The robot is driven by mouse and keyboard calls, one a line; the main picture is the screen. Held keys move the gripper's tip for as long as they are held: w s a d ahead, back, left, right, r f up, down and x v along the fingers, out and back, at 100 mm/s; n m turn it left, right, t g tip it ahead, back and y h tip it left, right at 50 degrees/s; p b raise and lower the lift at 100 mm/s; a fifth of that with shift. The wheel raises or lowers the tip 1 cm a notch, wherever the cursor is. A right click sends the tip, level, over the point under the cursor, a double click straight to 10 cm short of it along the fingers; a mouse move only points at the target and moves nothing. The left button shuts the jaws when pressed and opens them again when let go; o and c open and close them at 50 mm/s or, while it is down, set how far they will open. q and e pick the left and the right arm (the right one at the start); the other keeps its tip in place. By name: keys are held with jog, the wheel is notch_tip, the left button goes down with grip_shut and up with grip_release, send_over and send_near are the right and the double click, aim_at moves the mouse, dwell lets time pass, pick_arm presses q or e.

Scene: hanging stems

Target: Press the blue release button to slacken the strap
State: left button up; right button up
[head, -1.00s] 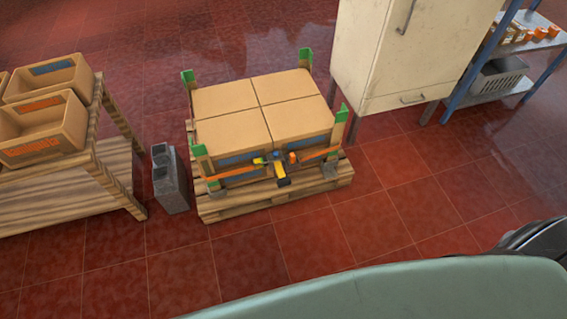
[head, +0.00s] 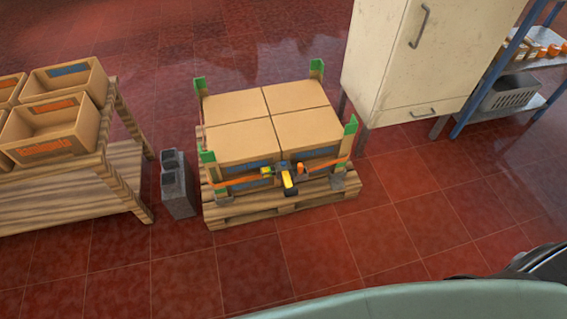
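An orange strap (head: 242,180) runs across the front of several cardboard boxes (head: 272,116) on a wooden pallet (head: 270,206). A ratchet buckle with a yellow handle (head: 289,187) sits on the strap at the front middle, with the handle pointing down toward the floor. A small blue spot, possibly the blue release button (head: 299,167), shows at the buckle; it is too small to be sure. Green corner posts (head: 208,157) stand at the boxes' corners. Neither of my grippers is in view.
A wooden bench (head: 60,190) with open bins (head: 45,128) stands at the left, and grey concrete blocks (head: 177,185) sit between it and the pallet. A cream cabinet (head: 415,60) and a blue-framed shelf (head: 500,85) stand at the right. The red tiled floor (head: 390,225) before the pallet is clear.

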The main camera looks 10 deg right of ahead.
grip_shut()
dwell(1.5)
